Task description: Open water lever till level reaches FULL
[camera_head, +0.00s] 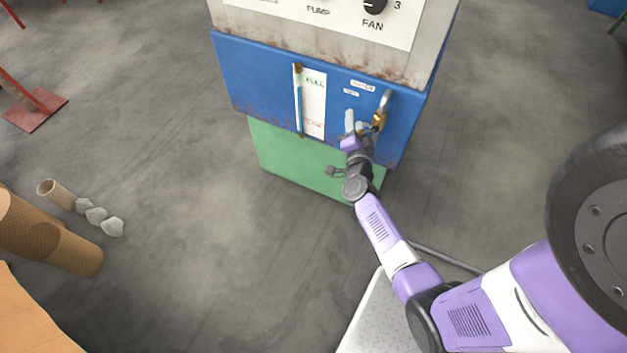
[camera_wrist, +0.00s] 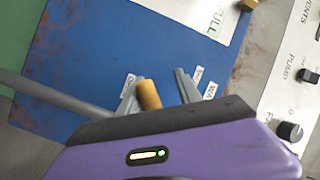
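The blue machine panel (camera_head: 250,80) carries a sight tube (camera_head: 298,105) beside a white strip (camera_head: 317,105) with FULL near its top and red lettering near its bottom. The tube looks pale at the top and bluish lower down; its exact level is hard to read. The grey water lever (camera_head: 386,99) stands up from a brass valve (camera_head: 379,121) at the panel's right. My gripper (camera_head: 356,124) is at the valve, just left of the lever. In the wrist view my gripper (camera_wrist: 160,85) has its fingers apart, with a brass cylinder (camera_wrist: 149,95) showing between them, closer to the left finger.
A grey bar (camera_wrist: 55,95) runs from the left toward my gripper in the wrist view. Above is the switch panel with the FAN knob (camera_head: 375,5); below is the green base (camera_head: 285,160). Cardboard tubes (camera_head: 50,235) and grey stones (camera_head: 97,215) lie left. Floor between is clear.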

